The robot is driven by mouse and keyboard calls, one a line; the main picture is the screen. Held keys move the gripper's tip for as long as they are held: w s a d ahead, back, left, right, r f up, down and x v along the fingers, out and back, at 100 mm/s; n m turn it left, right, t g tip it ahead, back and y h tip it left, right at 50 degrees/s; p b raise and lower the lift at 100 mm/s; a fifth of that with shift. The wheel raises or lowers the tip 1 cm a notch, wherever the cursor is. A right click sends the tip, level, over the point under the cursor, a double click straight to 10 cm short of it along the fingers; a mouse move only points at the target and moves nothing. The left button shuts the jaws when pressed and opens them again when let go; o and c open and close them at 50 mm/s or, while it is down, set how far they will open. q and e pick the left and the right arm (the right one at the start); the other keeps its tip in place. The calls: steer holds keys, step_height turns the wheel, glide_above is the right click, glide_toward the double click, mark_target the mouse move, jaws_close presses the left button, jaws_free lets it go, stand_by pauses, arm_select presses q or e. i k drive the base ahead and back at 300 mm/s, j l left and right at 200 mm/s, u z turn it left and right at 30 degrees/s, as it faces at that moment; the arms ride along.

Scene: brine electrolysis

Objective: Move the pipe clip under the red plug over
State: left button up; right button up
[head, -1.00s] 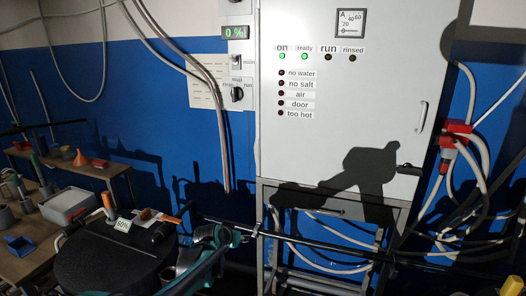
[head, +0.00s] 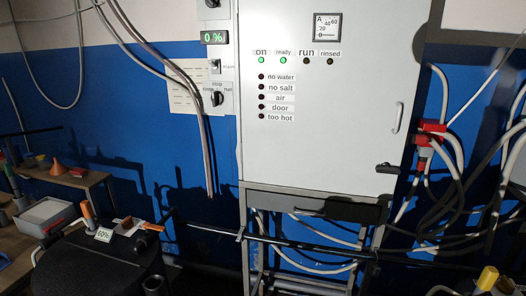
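The red plug (head: 431,127) is on the blue wall to the right of the cabinet in the head view, with pale cables hanging around and below it. A smaller red and white part (head: 422,155) sits just under it. I cannot clearly make out a pipe clip below the plug among the cables and shadows. A dark horizontal pipe (head: 310,245) runs in front of the cabinet's stand, well below the plug. Neither of my grippers shows in the head view.
The grey cabinet (head: 320,160) fills the middle, its "on" and "ready" lamps lit green. A black drum (head: 100,268) with a 60% label stands at lower left, near a bench (head: 65,180). A yellow-topped item (head: 488,277) is at the lower right edge.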

mark_target(376, 271)
steer(key=i+l+z, duration=0.1)
steer(key=z, duration=0.25)
steer(key=i+l+z, duration=0.1)
steer(key=z, duration=0.3)
steer(key=i+z, duration=0.2)
steer(key=z, duration=0.15)
